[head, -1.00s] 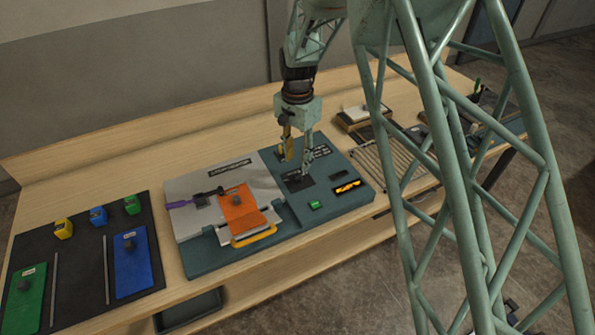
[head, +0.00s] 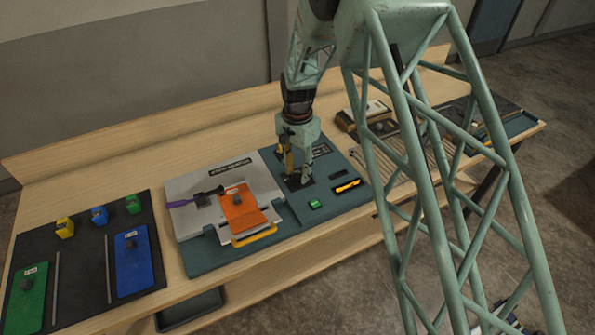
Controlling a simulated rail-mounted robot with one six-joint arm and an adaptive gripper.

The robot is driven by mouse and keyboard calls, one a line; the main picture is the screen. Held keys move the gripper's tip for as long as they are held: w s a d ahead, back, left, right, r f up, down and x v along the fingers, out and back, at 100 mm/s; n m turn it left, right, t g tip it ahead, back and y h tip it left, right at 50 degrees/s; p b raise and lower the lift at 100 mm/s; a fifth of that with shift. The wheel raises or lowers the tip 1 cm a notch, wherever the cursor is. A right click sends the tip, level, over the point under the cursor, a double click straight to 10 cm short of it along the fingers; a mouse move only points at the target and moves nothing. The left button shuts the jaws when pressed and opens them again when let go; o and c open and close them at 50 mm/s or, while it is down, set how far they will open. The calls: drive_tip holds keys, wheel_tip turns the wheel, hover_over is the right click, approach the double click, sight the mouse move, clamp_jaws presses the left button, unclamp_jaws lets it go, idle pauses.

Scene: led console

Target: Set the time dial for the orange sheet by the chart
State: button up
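The console (head: 225,262) is a teal base with a grey plate on its left part. The orange sheet (head: 241,212) lies on the grey plate, with a dark knob on it. My gripper (head: 297,184) points down over the dark dial area (head: 304,188) on the console's right part. Its fingers are around or just above the dial, which they hide. I cannot tell whether they touch it. A dark label panel (head: 320,150), perhaps the chart, lies behind the gripper, partly covered and too small to read. A lit green button (head: 315,204) and an orange-lit display (head: 347,187) are in front and to the right.
A black mat (head: 80,250) at the left holds a green sheet (head: 25,298), a blue sheet (head: 133,259) and small yellow, blue and green blocks. My arm's lattice covers part of the slatted rack at the right.

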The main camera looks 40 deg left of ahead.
drive_tip(key=shift+c, duration=0.2)
drive_tip(key=c, duration=0.8)
drive_tip(key=shift+n+b, duration=0.5)
drive_tip(key=shift+n, duration=0.1)
drive_tip(key=shift+f+n+b, duration=0.1)
drive_tip(key=shift+n+b, duration=0.75)
drive_tip(key=shift+n, duration=0.35)
drive_tip(key=n+b, duration=0.2)
drive_tip(key=n, duration=0.2)
drive_tip(key=n+b, duration=0.2)
drive_tip(key=n, duration=0.3)
drive_tip(key=shift+n, duration=0.3)
drive_tip(key=shift+n+b, duration=0.5)
drive_tip(key=shift+n, duration=1.8)
